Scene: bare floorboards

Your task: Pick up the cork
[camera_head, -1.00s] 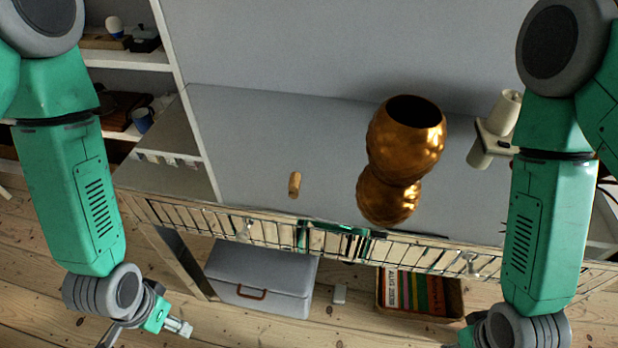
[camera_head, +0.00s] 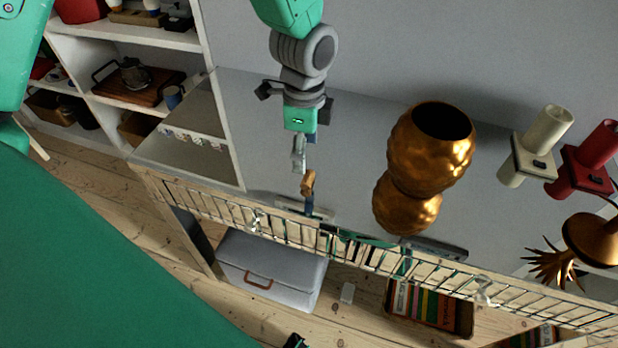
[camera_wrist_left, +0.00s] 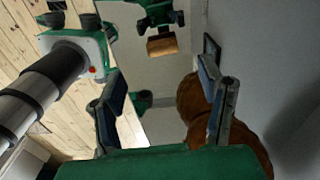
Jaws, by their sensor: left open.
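The cork (camera_head: 308,183) is a small tan cylinder near the front edge of the grey cabinet top. It also shows in the left wrist view (camera_wrist_left: 162,45), ahead of and between the fingers. My left gripper (camera_head: 302,160) is open and comes down from the top of the head view, close above the cork. In the left wrist view its fingers (camera_wrist_left: 163,88) stand wide apart, with nothing between their pads. Whether a finger touches the cork is unclear. My right gripper is not in view.
A hammered copper vase (camera_head: 430,150) stands to the right of the cork. Beyond it are a cream double-tube object (camera_head: 535,145) and a red one (camera_head: 590,160). Open shelves (camera_head: 135,105) stand at the left. A grey case (camera_head: 270,268) and a crate of records (camera_head: 430,305) are below.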

